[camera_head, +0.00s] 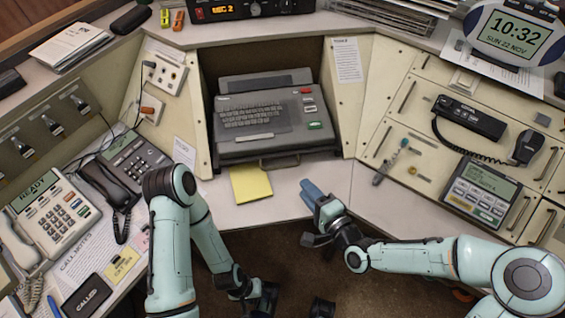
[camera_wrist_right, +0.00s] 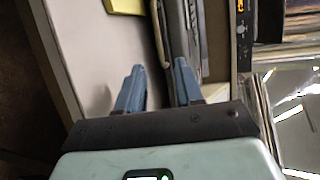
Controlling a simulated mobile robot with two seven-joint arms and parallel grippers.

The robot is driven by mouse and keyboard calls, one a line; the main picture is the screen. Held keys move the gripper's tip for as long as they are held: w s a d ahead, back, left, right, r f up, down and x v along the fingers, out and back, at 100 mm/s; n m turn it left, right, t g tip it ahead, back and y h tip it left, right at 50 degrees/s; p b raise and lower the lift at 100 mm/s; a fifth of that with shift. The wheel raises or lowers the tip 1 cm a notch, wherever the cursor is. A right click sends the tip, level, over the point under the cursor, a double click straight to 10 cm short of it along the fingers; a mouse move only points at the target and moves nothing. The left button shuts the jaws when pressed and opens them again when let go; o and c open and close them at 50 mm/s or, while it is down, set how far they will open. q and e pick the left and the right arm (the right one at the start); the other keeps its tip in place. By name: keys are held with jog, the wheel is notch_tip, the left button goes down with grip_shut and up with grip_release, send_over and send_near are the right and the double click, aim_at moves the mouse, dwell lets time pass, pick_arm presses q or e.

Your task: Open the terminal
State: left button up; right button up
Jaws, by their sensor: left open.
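The terminal (camera_head: 265,112) is a dark grey unit in the central recess of the console, with a keyboard and coloured keys on its sloping top. A bar-like handle (camera_head: 280,160) shows at its front lower edge. My right gripper (camera_head: 311,192) is over the front ledge, below and right of the terminal, and apart from it. In the right wrist view its two blue fingers (camera_wrist_right: 158,88) are spread with nothing seen between them; a grey edge, probably the terminal's front (camera_wrist_right: 178,30), lies beyond. My left gripper (camera_head: 292,303) is low at the bottom edge, open, pointing down over the floor.
A yellow note pad (camera_head: 251,184) lies on the ledge below the terminal. Telephones (camera_head: 52,218) and loose papers fill the left wing. A handset (camera_head: 470,118) and keypad unit (camera_head: 480,193) are on the right wing. The ledge between pad and right gripper is clear.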

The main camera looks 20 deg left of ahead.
aim_at(285, 166)
jog(key=x, duration=1.1)
jog(key=shift+w+a+f, duration=0.15)
jog(key=shift+a, duration=0.2)
grip_shut()
jog(key=shift+d+f+b, duration=0.1)
jog(key=shift+b, duration=0.2)
